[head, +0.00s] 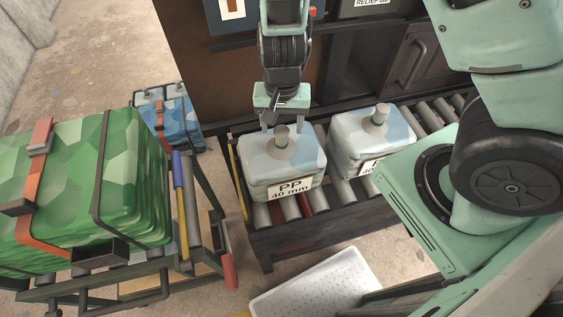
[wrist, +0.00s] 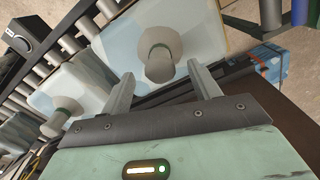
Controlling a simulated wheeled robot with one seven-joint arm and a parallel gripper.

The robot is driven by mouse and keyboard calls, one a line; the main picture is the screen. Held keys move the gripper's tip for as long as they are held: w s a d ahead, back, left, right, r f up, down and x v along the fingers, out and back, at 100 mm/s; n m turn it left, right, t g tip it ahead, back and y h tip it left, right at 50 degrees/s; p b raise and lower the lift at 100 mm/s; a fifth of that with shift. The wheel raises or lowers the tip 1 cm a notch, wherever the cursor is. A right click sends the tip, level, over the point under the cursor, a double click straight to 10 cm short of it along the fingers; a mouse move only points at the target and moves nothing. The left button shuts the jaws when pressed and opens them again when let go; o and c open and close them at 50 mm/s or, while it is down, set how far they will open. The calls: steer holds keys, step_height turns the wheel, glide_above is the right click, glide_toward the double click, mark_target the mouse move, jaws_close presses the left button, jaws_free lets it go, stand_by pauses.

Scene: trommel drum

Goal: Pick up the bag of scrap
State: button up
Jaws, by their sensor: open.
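A pale blue-white bag of scrap (head: 281,162) labelled "PP 40 mm" sits on the roller conveyor, with a tied neck on top. A second similar bag (head: 368,138) stands to its right, its label partly hidden. My gripper (head: 282,128) is open above the PP bag, its fingers pointing down close to the neck. In the wrist view the PP bag's neck (wrist: 160,62) shows ahead of and between the open fingers (wrist: 162,88). The second bag (wrist: 65,85) shows at left there. I cannot tell whether the fingers touch the neck.
The roller conveyor (head: 262,213) runs along a dark cabinet wall (head: 205,70). A strapped green bale (head: 120,180) stands on a cart at left, with a blue strapped bale (head: 178,117) behind it. A white perforated tray (head: 325,282) lies in front.

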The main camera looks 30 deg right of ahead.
step_height(320, 180, down, 5)
steer(key=shift+r, duration=0.1)
jaws_close()
stand_by(0.3)
